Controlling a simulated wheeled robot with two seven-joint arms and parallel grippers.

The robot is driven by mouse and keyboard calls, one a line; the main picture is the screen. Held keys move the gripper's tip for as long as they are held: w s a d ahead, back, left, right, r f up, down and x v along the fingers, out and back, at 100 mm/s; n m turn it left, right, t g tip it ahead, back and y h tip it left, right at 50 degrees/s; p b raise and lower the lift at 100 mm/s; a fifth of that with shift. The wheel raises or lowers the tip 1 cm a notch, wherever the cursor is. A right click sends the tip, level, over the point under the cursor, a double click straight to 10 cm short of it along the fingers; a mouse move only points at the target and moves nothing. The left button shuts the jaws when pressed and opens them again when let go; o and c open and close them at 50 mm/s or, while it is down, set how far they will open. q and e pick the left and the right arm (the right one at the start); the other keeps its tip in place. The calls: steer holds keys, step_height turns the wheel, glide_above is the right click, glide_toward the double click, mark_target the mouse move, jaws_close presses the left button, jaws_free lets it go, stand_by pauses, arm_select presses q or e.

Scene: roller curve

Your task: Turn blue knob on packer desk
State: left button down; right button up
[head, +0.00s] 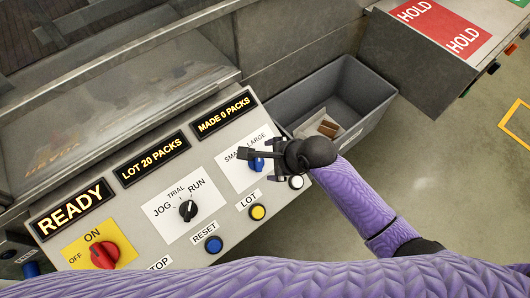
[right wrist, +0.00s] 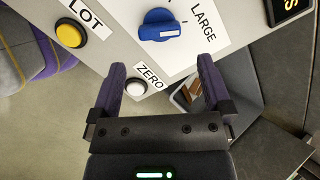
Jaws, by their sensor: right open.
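The packer desk panel (head: 145,215) slopes across the head view. The blue knob (head: 256,165) sits on its white SMALL/LARGE plate, partly covered by my right gripper (head: 243,153). In the right wrist view the blue knob (right wrist: 158,25) is near the top, with a white mark on its right side, the side where LARGE is printed. My right gripper (right wrist: 162,68) is open, with nothing between its fingers. In that view the knob lies beyond the fingertips, apart from them. My left gripper is out of view.
A black JOG/TRIAL/RUN knob (head: 188,210), a red ON/OFF knob (head: 104,254), a blue RESET button (head: 214,244), a yellow LOT button (head: 258,212) and a white ZERO button (head: 296,182) are on the panel. A grey bin (head: 362,92) stands behind the panel's right end.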

mark_target(260, 162)
steer(key=b+x, duration=0.2)
steer(key=x, duration=0.4)
steer(key=shift+s+f+b, duration=0.1)
steer(key=shift+f+b, duration=0.05)
steer(key=shift+b, duration=0.15)
steer(key=shift+w+a+f, duration=0.3)
steer(key=shift+f, duration=0.1)
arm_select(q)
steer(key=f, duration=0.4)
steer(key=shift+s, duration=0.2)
